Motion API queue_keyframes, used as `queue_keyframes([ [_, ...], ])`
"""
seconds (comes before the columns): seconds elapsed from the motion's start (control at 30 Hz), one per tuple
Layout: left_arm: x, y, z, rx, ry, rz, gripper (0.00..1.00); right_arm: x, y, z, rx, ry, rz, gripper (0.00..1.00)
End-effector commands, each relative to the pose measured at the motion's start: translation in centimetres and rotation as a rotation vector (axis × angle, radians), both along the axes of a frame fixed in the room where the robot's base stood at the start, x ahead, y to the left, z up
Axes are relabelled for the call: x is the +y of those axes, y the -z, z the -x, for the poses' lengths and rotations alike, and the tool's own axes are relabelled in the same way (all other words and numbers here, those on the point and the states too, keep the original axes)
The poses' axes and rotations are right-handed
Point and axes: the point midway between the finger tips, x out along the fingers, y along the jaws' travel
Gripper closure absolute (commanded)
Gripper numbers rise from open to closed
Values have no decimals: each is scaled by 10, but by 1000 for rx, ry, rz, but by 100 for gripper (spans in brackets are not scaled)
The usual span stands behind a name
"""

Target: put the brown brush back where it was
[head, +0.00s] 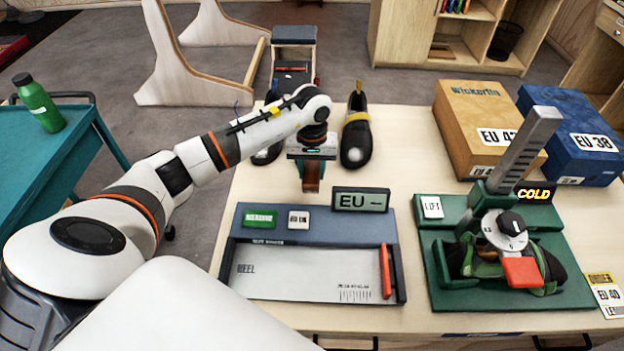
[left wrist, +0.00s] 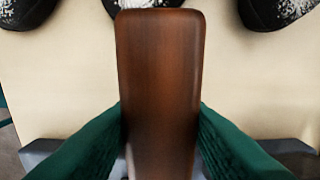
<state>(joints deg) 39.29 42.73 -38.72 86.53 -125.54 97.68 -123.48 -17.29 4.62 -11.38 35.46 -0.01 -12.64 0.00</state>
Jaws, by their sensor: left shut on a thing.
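The brown brush (left wrist: 158,85) fills the middle of the left wrist view as a smooth brown wooden back. The green fingers of my left gripper (left wrist: 160,140) are shut on its two sides. In the head view my left gripper (head: 312,158) points down over the table, behind the grey measuring device, with the brush (head: 312,177) below it. I cannot tell whether the brush touches the table. Its bristles are not visible. My right gripper is not in view.
A black shoe with a yellow collar (head: 357,135) stands just right of my left gripper; another is partly hidden behind the arm. The measuring device (head: 315,272) is in front. A green clamp device (head: 500,250) and shoe boxes (head: 490,120) stand right. Bare table lies between.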

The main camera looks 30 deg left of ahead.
Motion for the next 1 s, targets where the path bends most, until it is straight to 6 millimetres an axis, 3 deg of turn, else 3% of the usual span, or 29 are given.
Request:
queue_keyframes([
  [0.37, -1, 40, 0, 1, 1, 3, 80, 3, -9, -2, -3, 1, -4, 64],
  [0.77, 0, 47, 0, -2, 2, 0, 80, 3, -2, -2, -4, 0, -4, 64],
  [0.8, 0, 46, 0, -1, 2, 0, 57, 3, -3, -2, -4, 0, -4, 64],
  [0.9, -1, 45, 0, -1, 2, 0, 41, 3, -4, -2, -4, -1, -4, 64],
  [1.0, -1, 45, 0, -1, 2, 0, 40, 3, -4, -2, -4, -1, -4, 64],
])
